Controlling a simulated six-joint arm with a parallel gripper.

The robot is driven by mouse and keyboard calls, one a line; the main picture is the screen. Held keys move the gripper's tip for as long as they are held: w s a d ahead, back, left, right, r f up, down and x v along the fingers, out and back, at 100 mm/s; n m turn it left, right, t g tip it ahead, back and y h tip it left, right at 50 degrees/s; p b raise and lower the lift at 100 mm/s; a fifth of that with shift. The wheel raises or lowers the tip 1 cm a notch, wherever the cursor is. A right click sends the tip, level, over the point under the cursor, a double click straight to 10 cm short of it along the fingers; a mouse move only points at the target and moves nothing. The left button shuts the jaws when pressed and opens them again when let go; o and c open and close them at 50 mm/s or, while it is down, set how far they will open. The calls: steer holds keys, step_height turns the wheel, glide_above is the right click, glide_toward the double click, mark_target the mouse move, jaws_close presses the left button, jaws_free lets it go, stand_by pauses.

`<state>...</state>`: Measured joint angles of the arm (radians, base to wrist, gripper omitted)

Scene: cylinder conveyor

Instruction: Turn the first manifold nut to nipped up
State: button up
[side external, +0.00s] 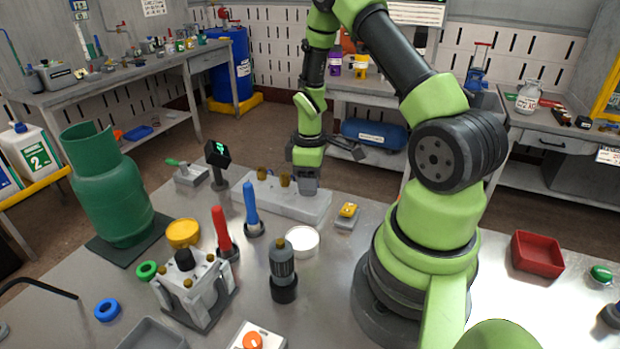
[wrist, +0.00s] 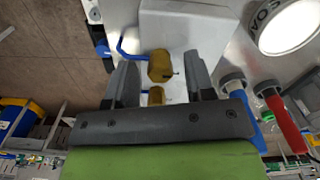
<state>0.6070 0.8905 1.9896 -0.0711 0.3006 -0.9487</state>
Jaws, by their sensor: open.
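The manifold is a pale grey block (side external: 290,206) lying on the bench, with brass nuts on it: one nut (side external: 261,173) to the left and another nut (side external: 285,178) closer to my gripper (side external: 306,186). My gripper points down over the block's right part. In the wrist view, the jaws of my gripper (wrist: 161,62) stand apart. A brass nut (wrist: 160,66) with a blue lever or pipe shows between them, with visible gaps on both sides. A second brass piece (wrist: 156,95) shows nearer the palm. Which nut is the first, and how tight it is, I cannot tell.
A blue-handled tool (side external: 250,203) and a red-handled tool (side external: 221,229) stand upright near the block. A white round dish (side external: 302,242) and a yellow-topped box (side external: 348,211) are close by. A green gas cylinder (side external: 112,190) stands at the left.

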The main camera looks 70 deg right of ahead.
jaws_close()
steer(key=shift+m, duration=0.3)
steer(key=m, duration=1.2)
steer(key=shift+m, duration=2.1)
